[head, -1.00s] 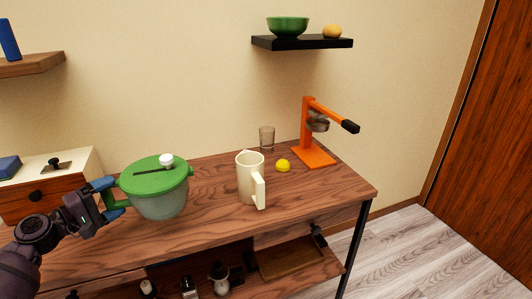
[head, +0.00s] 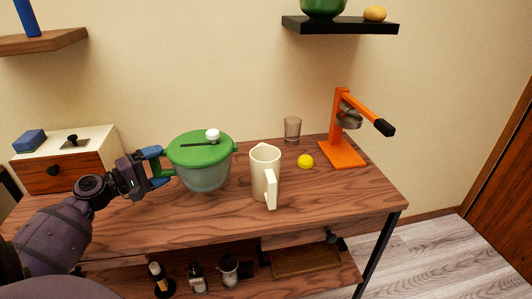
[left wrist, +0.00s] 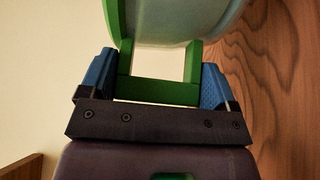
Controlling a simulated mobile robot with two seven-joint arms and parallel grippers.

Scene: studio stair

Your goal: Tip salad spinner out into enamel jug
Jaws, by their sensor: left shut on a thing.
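The salad spinner (head: 203,176) has a green lid with a white knob and a translucent bowl. It is upright at the left of the enamel jug, and I cannot tell for sure whether its base touches the table. My left gripper (head: 160,167) is shut on the spinner's green side handle; the left wrist view shows the blue fingers on both sides of the green handle (left wrist: 158,92). The cream enamel jug (head: 262,175) stands upright on the table with its handle toward the front. Its inside is mostly hidden. My right gripper is not in view.
A box with a drawer (head: 65,160) is at the left. Bottles (head: 197,277) stand on the lower shelf. The wooden table's (head: 340,205) front right is clear.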

